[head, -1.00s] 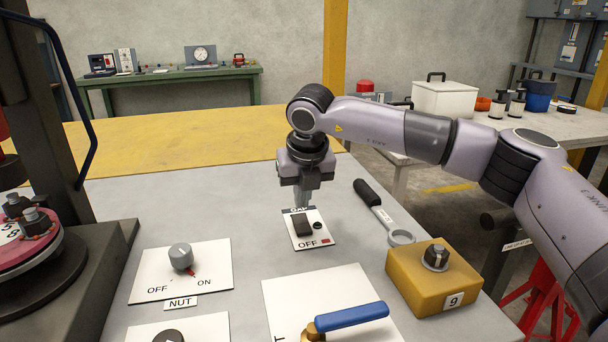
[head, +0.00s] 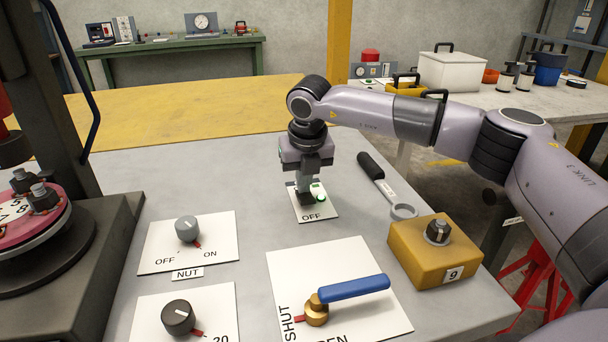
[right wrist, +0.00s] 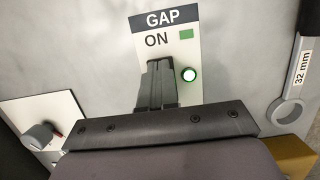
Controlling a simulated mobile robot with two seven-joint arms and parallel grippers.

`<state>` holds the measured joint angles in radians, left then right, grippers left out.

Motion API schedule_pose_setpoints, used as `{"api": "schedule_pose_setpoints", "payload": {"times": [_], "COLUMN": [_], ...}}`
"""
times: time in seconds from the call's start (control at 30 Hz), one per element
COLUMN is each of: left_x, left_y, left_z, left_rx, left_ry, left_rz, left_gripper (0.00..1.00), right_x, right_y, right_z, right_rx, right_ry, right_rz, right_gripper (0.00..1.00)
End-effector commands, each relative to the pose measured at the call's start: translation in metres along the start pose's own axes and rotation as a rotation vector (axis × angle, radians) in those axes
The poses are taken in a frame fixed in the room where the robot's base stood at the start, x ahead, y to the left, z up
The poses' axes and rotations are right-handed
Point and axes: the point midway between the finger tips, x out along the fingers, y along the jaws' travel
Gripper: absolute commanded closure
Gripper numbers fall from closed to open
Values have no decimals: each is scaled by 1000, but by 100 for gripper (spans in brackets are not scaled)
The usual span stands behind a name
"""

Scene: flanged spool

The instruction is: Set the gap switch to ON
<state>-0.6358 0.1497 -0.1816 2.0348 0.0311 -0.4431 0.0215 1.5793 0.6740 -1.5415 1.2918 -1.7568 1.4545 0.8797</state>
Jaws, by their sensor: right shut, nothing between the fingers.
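The gap switch plate (head: 325,211) is a white card on the grey bench, with "OFF" readable at its near end in the head view. In the right wrist view the plate (right wrist: 185,40) shows "GAP" and "ON" beside a green mark. A small round lamp (right wrist: 188,74) on it glows green; the lamp also shows in the head view (head: 320,196). My right gripper (head: 305,196) is shut and empty, its fingertips down at the switch. The fingers (right wrist: 158,85) cover the rocker, so its tilt is hidden. My left gripper is not in view.
A wrench marked 32 mm (head: 385,185) and a yellow box with a knob (head: 435,250) lie to the right. The NUT knob plate (head: 188,240), another knob (head: 178,317) and a blue-handled valve (head: 350,288) are nearer. A dark machine stands left.

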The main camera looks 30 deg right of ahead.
Motion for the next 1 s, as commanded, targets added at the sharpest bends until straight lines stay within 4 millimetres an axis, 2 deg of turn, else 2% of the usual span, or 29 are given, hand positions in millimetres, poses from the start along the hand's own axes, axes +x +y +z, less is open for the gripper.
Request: {"api": "schedule_pose_setpoints", "payload": {"times": [0.3,0.6,1.0], "left_x": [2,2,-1], "left_y": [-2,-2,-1], "left_z": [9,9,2], "left_rx": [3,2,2], "left_ry": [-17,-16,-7], "left_rz": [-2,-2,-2], "left_gripper": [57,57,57], "right_x": [2,-3,-8], "right_y": [-1,-1,-1], "right_z": [-5,-16,-14], "right_rx": [-2,-2,0], "right_ry": [2,2,-1], "right_rz": [-2,-2,-1], "right_gripper": [100,100,100]}}
